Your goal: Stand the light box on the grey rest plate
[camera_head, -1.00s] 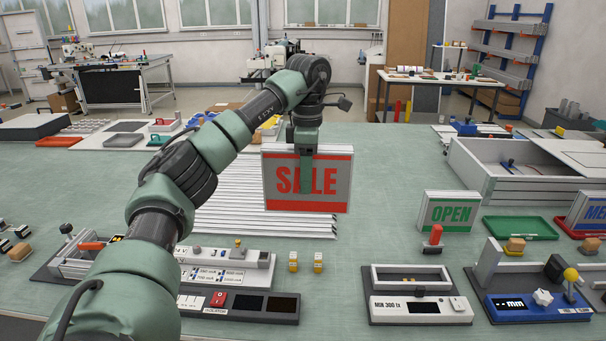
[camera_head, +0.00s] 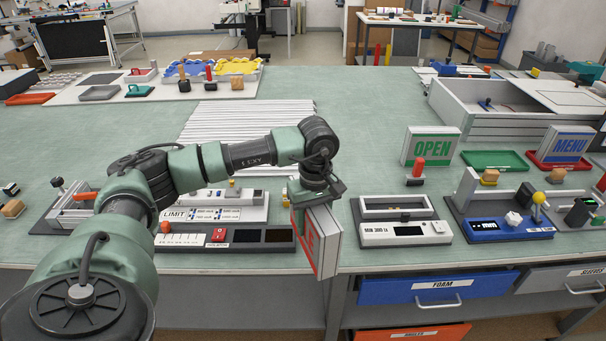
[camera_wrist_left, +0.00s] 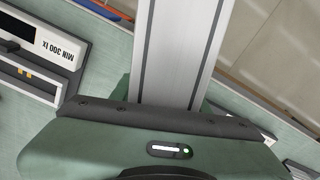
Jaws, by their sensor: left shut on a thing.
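The SALE light box (camera_head: 327,241), white-sided with red lettering and red bands, hangs from my left gripper (camera_head: 312,205) at the table's front edge. It is turned nearly edge-on in the head view, and part of its face is hidden by the gripper. In the left wrist view its pale, dark-striped edge (camera_wrist_left: 180,50) runs up from the jaws. My left gripper is shut on it. My right gripper is not in view.
The MIN 300 lx fixture (camera_head: 405,232) stands just right of the light box, and a LIMIT panel with a switch strip (camera_head: 225,238) is left. An OPEN box (camera_head: 430,147) and MENU box (camera_head: 567,145) stand right. Drawers (camera_head: 438,287) are below.

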